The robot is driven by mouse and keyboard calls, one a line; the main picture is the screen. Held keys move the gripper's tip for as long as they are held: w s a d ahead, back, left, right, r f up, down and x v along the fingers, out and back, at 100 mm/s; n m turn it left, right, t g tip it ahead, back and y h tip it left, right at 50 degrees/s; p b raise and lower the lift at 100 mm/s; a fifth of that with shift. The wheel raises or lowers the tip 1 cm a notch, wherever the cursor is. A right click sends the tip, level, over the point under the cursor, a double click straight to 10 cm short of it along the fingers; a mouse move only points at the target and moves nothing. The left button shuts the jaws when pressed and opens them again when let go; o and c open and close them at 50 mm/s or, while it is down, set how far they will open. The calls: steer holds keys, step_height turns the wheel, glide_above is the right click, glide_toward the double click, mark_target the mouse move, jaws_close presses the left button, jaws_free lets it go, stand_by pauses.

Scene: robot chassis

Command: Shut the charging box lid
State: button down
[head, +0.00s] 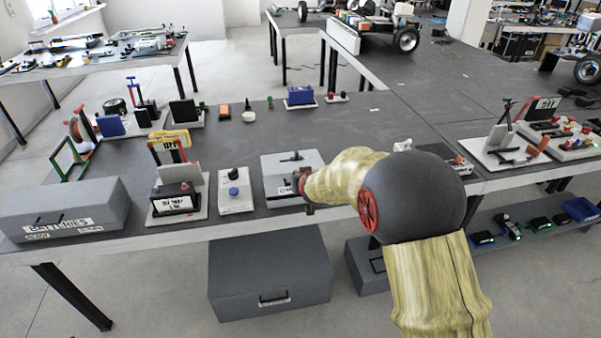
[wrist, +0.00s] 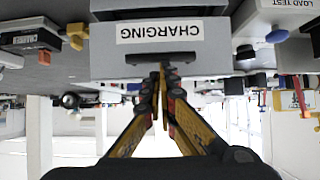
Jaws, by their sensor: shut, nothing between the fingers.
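The grey charging box (head: 278,169) sits on the dark workbench, left of my forearm in the head view. In the wrist view, which is upside down, its grey face (wrist: 105,55) carries a white CHARGING label (wrist: 158,33) and a dark handle bar (wrist: 150,57). My gripper (wrist: 165,68) is shut and empty, its fingertips overlapping the handle's edge in that view. I cannot tell whether they touch it. In the head view my gripper (head: 303,187) is at the box's front right, covering part of its label. The lid's angle is not clear.
A board with a blue knob (head: 234,190) and a display stand (head: 176,200) are left of the box. A large grey batteries box (head: 75,210) is at the far left. The bench behind the charging box has clear room.

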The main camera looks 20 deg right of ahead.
steer(key=shift+s+a+f+b, duration=0.1)
steer(key=shift+s+f+b, duration=0.3)
steer(key=shift+f, duration=0.35)
steer(key=shift+s+d+f+b, duration=0.1)
steer(key=shift+s+f+b, duration=0.15)
steer(key=shift+s+f, duration=0.4)
steer(key=shift+s+a+f+b, duration=0.1)
steer(key=shift+s+f+b, duration=0.2)
steer(key=shift+f, duration=0.6)
steer(key=shift+f, duration=0.1)
step_height(320, 180, up, 4)
steer(key=p, duration=0.2)
steer(key=s+f+p, duration=0.1)
steer(key=s+f, duration=0.3)
steer(key=s, duration=0.4)
steer(key=shift+a+f+p, duration=0.2)
steer(key=shift+a+p, duration=0.15)
steer(key=shift+p, duration=0.05)
